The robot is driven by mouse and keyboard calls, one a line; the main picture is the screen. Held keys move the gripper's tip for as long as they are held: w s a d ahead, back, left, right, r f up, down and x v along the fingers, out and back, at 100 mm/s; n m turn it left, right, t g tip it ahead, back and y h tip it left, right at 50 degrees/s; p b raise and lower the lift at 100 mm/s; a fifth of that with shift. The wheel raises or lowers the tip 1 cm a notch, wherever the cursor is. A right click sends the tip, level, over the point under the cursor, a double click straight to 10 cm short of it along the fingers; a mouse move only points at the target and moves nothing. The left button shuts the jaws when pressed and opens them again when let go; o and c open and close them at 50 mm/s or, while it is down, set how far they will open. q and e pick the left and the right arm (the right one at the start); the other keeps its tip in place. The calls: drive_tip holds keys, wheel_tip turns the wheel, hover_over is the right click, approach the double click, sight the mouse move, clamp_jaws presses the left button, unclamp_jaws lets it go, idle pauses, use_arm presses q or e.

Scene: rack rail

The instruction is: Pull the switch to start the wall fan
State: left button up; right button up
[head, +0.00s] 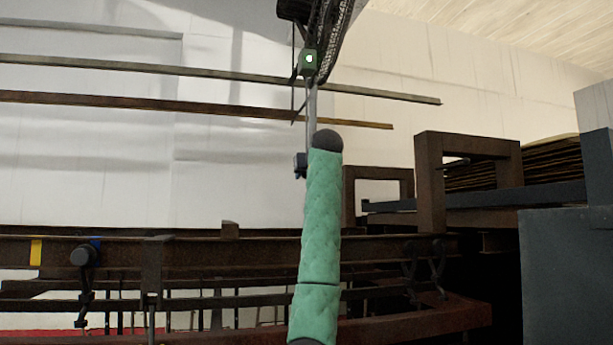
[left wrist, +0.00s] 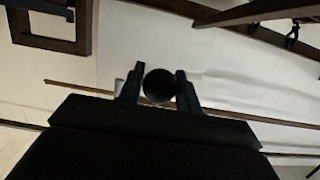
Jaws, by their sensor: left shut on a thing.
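The wall fan (head: 328,35) is at the top of the head view, with its dark cage cut off by the edge. In the left wrist view, the two fingers of my left gripper (left wrist: 158,90) are shut on a dark round knob (left wrist: 158,85). My right gripper is not in view.
A brown steel rack (head: 190,247) spans the lower part. Brown frames (head: 430,185) and a grey block (head: 565,270) stand at right. The wall at upper left is open.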

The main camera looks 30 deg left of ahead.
use_arm(q)
drive_tip(key=shift+r, duration=0.2)
drive_tip(key=shift+r+p, duration=0.55)
drive_tip(key=shift+r, duration=0.25)
drive_tip(key=o, duration=1.1)
drive_tip(key=shift+d, duration=0.15)
drive_tip(key=shift+c, duration=0.2)
drive_tip(key=shift+s, duration=0.1)
